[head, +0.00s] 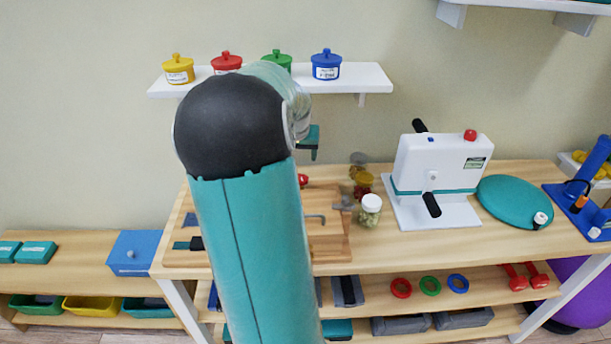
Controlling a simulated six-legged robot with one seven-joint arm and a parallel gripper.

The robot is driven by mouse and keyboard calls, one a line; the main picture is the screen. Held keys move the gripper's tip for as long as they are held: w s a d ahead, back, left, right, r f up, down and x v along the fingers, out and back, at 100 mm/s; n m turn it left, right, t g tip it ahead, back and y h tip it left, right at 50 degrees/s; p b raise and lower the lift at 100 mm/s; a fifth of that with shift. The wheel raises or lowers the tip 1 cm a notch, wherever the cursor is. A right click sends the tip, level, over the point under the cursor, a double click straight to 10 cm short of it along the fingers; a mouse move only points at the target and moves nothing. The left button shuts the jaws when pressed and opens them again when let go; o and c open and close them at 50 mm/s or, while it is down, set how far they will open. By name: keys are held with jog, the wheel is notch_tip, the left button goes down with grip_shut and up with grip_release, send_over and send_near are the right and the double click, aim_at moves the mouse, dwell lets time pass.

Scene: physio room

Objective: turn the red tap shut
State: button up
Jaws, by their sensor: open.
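A small red part (303,181), which may be the red tap, shows at the right edge of my arm, above the wooden board (330,240) on the table. Most of it is hidden behind my arm, so its handle position cannot be told. My gripper (311,143) is mostly hidden behind my arm; a teal finger part shows above and slightly right of the red part, apart from it in the picture. It appears empty, as far as it shows.
The wooden table (400,252) also bears a lidded jar (370,211), a white box (438,167) with a black handle and red knob, and a teal disc (511,202). A wall shelf (366,78) with coloured pots is behind my arm. A metal hook (315,217) sits on the board.

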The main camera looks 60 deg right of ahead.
aim_at(301, 179)
jog(key=x, duration=1.3)
jog(key=shift+w+f, duration=0.1)
jog(key=shift+f, duration=0.05)
jog(key=shift+a, duration=0.1)
jog(key=c, duration=1)
